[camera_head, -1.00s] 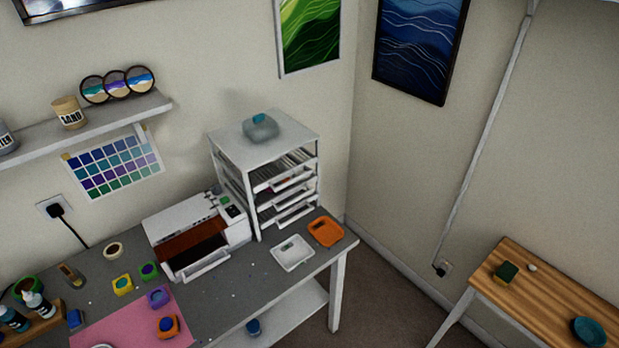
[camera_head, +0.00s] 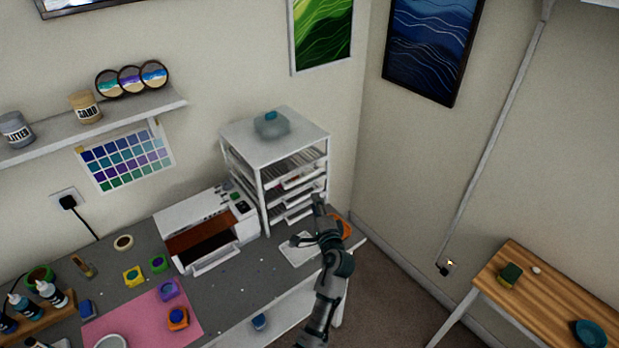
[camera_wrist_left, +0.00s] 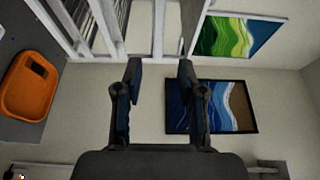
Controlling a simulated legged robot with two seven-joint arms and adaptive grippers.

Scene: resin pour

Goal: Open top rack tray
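A white rack (camera_head: 262,160) with several stacked pull-out trays stands at the back right corner of the grey table. Its top tray (camera_head: 300,177) is near the upper part of the open front. My left gripper (camera_head: 317,215) is in front of the rack's lower right side, above the table's right end, and hides part of the lower trays. In the left wrist view the two fingers of my left gripper (camera_wrist_left: 159,75) are apart with nothing between them. The rack (camera_wrist_left: 90,25) shows there at the top left, beyond the fingertips. My right gripper is in neither view.
A white scale (camera_head: 298,250) and an orange tray (camera_head: 345,228) lie below the arm, partly hidden. A printer-like machine (camera_head: 208,230) stands left of the rack. A bluish container (camera_head: 271,125) sits on the rack's top.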

